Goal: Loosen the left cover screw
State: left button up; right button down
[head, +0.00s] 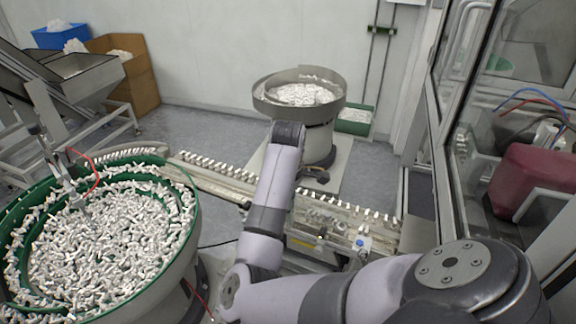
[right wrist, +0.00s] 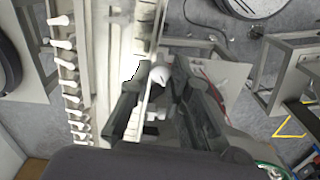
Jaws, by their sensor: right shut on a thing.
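In the right wrist view my right gripper (right wrist: 157,92) has its two dark fingers closed around a small pale rounded knob, which I take to be the left cover screw (right wrist: 158,75). The knob sits between the fingertips beside a clear upright edge of the linear feeder track. In the head view my right arm reaches in from the lower right and bends upward over the track; its own links hide the gripper and the screw there. My left gripper is in neither view.
A large green-lined bowl (head: 182,262) full of white caps stands at the left. A smaller metal bowl feeder (head: 268,103) stands behind my arm. The track with a row of white caps (head: 350,208) runs between. A glazed machine frame (head: 445,190) closes off the right.

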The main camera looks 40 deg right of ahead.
dwell(0.3)
jog(key=c, duration=1.5)
grip_release()
jog(key=shift+w+r, duration=0.1)
jog(key=shift+r, duration=0.4)
notch_tip(320, 180, up, 11)
